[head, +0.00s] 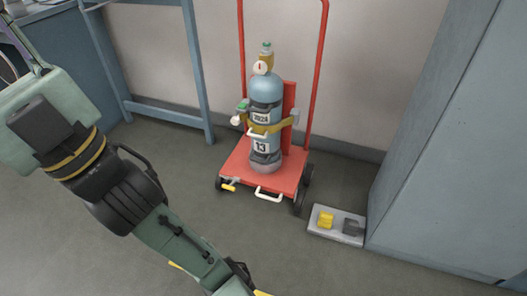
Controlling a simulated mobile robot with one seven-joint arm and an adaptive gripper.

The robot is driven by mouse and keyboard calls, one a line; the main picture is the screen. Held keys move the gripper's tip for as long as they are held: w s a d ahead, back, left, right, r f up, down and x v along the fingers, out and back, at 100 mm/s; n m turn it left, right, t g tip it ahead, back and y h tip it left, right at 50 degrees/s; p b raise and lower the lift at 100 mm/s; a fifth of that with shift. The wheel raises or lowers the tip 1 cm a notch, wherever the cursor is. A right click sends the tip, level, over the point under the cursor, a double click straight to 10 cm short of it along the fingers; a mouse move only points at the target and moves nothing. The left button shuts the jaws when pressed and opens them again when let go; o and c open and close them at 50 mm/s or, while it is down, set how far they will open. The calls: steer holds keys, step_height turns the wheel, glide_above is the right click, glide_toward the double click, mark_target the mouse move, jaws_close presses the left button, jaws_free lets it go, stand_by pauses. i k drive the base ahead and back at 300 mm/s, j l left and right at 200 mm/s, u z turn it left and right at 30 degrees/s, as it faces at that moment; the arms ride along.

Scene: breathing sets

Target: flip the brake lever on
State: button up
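A red trolley (240,168) stands against the wall, with a blue gas cylinder (266,90) strapped upright on it. A small yellow-tipped lever (229,186), which looks like the brake lever, sits low at the trolley's front left corner, near a wheel. It sticks out roughly level; its exact setting is too small to tell. My arm (130,195) crosses the left and lower part of the view, apart from the trolley. I cannot make out my gripper's fingers in this view.
A white handle (268,195) sits at the trolley's front edge. A grey cabinet (450,180) fills the right. Floor before the trolley is clear.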

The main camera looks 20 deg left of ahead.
mark_target(229, 188)
steer(key=i+j+u, duration=0.45)
steer(key=i+j, duration=0.5)
steer(key=l+z, duration=0.1)
steer(key=z, duration=0.35)
steer(key=k+l, duration=0.05)
